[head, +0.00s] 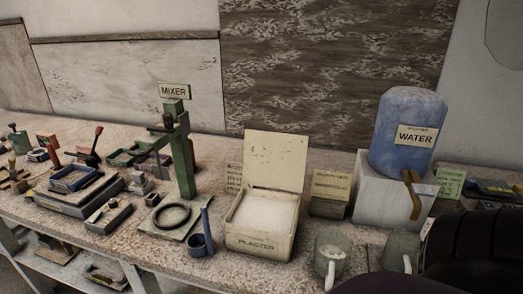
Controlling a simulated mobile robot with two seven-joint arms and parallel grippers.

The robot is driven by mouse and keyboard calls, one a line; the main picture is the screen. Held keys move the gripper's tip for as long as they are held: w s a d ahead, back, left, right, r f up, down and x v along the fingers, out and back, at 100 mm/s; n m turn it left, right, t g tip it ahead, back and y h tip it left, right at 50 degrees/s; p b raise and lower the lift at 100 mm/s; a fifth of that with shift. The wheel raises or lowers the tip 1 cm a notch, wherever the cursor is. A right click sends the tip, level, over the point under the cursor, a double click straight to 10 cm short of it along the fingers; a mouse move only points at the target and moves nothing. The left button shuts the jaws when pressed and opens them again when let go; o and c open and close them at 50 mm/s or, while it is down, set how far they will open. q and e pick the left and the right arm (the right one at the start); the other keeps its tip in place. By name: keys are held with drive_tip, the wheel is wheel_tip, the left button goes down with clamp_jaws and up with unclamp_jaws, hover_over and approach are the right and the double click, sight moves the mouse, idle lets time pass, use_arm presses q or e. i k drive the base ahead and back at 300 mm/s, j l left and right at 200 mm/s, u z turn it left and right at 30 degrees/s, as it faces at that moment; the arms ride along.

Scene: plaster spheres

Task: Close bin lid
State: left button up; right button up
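The plaster bin (258,243) is a cream box labelled "PLASTER" on the workbench, near the middle of the head view. Its lid (275,160) stands open, upright at the back edge of the bin. White plaster powder (267,212) shows inside the open top. Neither gripper's fingers show. A large dark shape at the lower right corner looks like part of my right arm.
A green mixer stand (181,150) and a blue scoop (199,243) are left of the bin. Mugs (330,262) stand close at its right front. A blue water container (405,132) sits on a block (378,200) to the right. Small tools crowd the bench's left.

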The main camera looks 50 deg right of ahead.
sight(272, 160)
drive_tip(key=z, duration=1.5)
